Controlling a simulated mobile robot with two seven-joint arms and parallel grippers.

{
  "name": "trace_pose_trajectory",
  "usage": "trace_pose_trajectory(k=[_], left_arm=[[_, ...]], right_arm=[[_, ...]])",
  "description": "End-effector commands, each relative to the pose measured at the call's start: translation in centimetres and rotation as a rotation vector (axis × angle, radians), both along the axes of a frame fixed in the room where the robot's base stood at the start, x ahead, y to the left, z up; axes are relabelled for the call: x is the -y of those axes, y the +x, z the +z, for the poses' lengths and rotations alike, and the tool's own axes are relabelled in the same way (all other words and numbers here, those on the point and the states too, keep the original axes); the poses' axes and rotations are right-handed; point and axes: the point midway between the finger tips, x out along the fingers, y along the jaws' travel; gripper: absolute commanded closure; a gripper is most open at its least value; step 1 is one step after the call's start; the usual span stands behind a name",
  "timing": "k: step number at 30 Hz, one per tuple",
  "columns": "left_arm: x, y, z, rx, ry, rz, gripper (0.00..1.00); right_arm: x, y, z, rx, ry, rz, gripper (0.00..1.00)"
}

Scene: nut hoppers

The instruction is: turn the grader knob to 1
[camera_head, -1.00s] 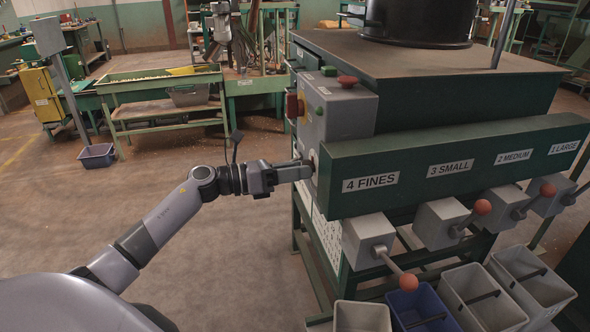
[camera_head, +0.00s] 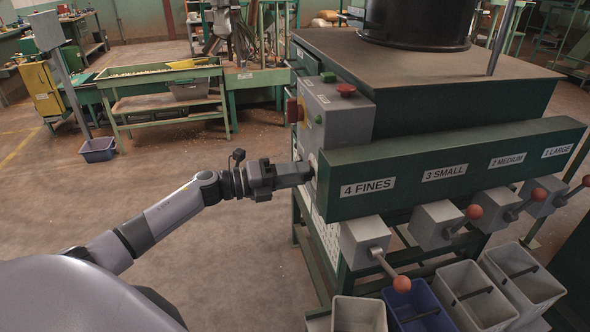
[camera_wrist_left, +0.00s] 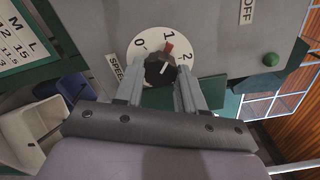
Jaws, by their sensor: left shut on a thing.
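The grader knob (camera_wrist_left: 159,72) is a dark round knob on a white dial (camera_wrist_left: 187,45) marked 0, 1 and 2, with a SPEED label beside it. A red mark at the knob's upper edge lies just below the 1. My left gripper (camera_wrist_left: 161,82) is shut on the knob, one finger on each side. In the head view, my left gripper (camera_head: 309,171) reaches the side of the grey control box (camera_head: 343,115), and the knob is hidden there. My right gripper is not in view.
The green chute beam (camera_head: 410,181), labelled 4 FINES to 1 LARGE, runs right beside my left gripper. Below it are red-ball levers (camera_head: 401,284) and several bins (camera_head: 361,315). Open floor (camera_head: 240,270) lies around my left arm.

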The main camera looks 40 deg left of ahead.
Motion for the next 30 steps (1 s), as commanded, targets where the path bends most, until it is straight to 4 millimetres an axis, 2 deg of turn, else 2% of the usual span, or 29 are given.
trace_pose_trajectory(k=[10, 26, 27, 29, 30], left_arm=[[-0.04, -0.01, 0.04, -0.086, -0.099, 0.000, 0.91], [-0.04, 0.00, -0.02, -0.099, -0.115, 0.000, 0.91], [-0.04, 0.00, -0.02, -0.099, -0.115, 0.000, 0.51], [-0.05, 0.00, -0.03, -0.099, -0.115, 0.000, 0.35], [-0.04, 0.00, -0.02, -0.099, -0.115, 0.000, 0.35]], right_arm=[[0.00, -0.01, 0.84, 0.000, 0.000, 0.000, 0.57], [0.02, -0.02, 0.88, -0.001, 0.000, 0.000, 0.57], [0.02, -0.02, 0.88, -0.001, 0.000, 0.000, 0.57], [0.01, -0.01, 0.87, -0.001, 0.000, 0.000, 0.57], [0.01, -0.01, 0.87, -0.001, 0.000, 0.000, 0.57]])
